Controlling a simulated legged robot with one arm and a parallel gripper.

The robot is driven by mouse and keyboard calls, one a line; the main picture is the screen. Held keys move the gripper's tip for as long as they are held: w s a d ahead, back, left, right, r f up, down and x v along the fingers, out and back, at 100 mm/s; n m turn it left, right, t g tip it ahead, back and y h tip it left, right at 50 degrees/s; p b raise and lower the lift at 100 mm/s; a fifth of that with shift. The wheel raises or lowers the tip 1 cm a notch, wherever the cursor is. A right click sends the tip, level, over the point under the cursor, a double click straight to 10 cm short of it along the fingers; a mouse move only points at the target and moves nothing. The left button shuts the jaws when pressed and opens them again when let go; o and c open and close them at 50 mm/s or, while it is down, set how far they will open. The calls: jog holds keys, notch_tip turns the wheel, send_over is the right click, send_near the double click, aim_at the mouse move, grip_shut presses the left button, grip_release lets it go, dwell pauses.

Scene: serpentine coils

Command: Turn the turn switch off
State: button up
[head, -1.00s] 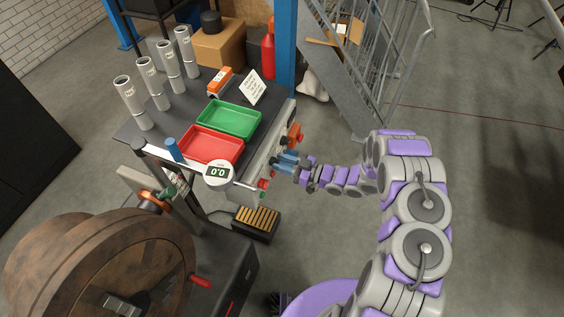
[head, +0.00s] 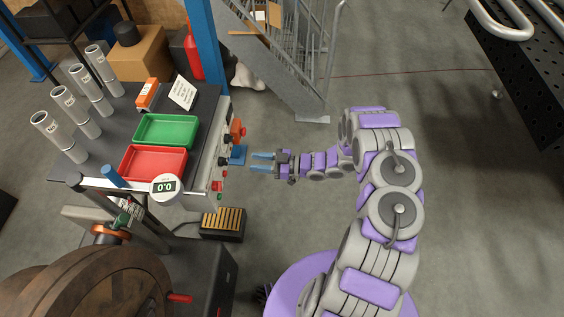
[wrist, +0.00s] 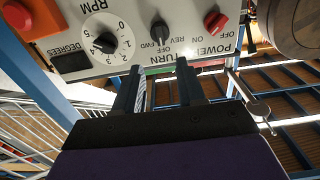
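The turn switch is a black knob (wrist: 158,33) on the pale control panel, in the upper middle of the wrist view, where the lettering appears upside down. FWD, OFF and REV are printed around it; I cannot tell for sure which mark it points at. In the head view the panel (head: 225,130) faces right. My gripper (head: 252,161) is to the right of the panel, apart from it, with its two blue fingers spread and empty. In the wrist view the gripper (wrist: 160,72) has its fingertips apart, just below the switch in the picture.
In the wrist view, an RPM dial (wrist: 104,43) is left of the switch, a red power switch (wrist: 215,22) right of it, and a large red button (wrist: 30,17) at far left. Green (head: 167,131) and red (head: 152,163) trays lie on the table.

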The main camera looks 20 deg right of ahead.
jog(key=v, duration=0.8)
jog(key=shift+d, duration=0.15)
